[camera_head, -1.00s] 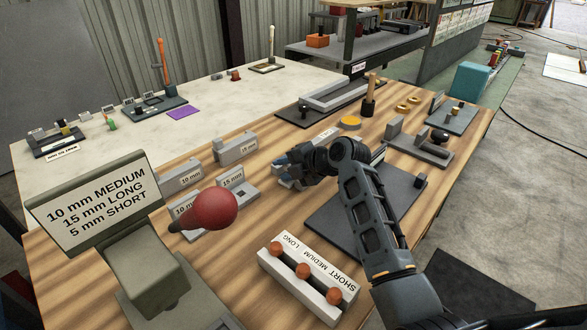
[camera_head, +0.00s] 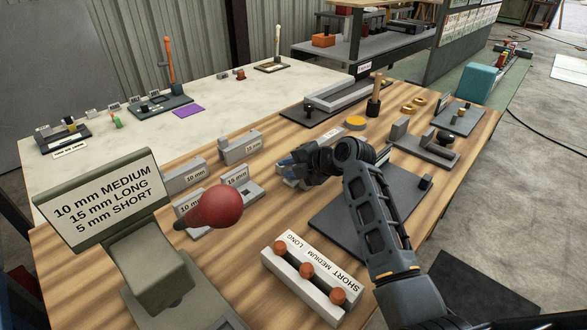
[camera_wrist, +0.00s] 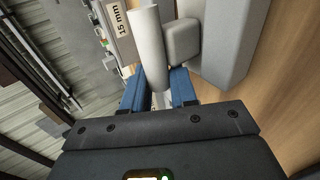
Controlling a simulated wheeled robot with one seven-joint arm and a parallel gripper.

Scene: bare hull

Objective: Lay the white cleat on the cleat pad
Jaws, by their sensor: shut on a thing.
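My gripper (camera_wrist: 157,88) has blue fingers, closed about a smooth white rounded bar (camera_wrist: 147,40) in the wrist view. This bar looks like the white cleat, standing out lengthwise past the fingertips. In the head view my gripper (camera_head: 288,163) is low over the wooden bench, just right of the 15 mm blocks, and the held piece is mostly hidden by it. Which thing is the cleat pad I cannot tell; a flat purple square (camera_head: 188,111) lies on the pale table behind.
A grey block (camera_wrist: 184,42) is close right of the held bar. Labelled grey blocks (camera_head: 240,148) stand left of my gripper. A white rack with orange knobs (camera_head: 307,270), a sign (camera_head: 105,190) and a red knob (camera_head: 218,206) stand in front. A dark plate (camera_head: 345,222) lies below my arm.

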